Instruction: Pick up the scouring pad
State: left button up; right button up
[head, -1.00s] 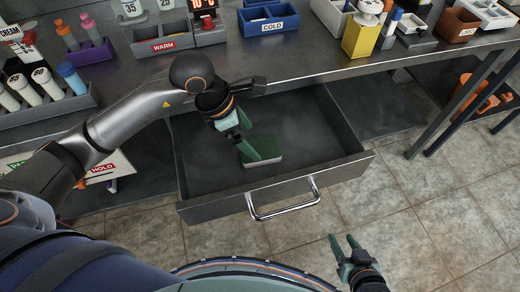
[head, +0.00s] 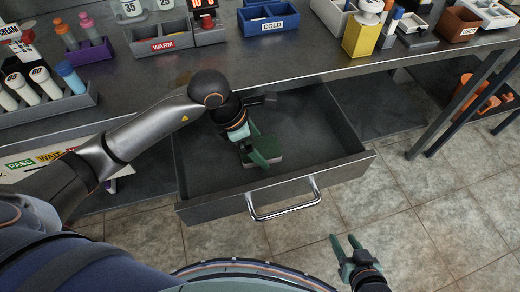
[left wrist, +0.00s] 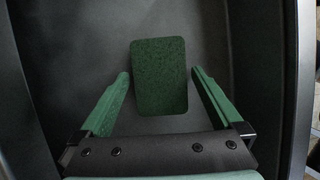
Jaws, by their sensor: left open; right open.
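The scouring pad (head: 268,151) is a green-topped block with a pale underside, lying on the floor of the open drawer (head: 215,175). In the left wrist view the pad (left wrist: 159,75) lies centred ahead, between the lines of my two fingers and apart from both. My left gripper (head: 254,150) reaches down into the drawer over the pad and partly hides it. In the left wrist view my left gripper (left wrist: 160,90) is open and empty. My right gripper (head: 346,247) is open and empty, above the tiled floor in front of the drawer.
The drawer has a metal handle (head: 285,207) on its front. The bench top (head: 330,65) hangs over the back of the drawer. On it stand a WARM bin (head: 160,40), a COLD bin (head: 268,20) and a bottle rack (head: 45,115). The drawer floor around the pad is clear.

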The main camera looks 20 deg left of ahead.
pick_arm(q)
jog(key=shift+f, duration=0.1)
dwell(0.3)
jog(key=c, duration=1.2)
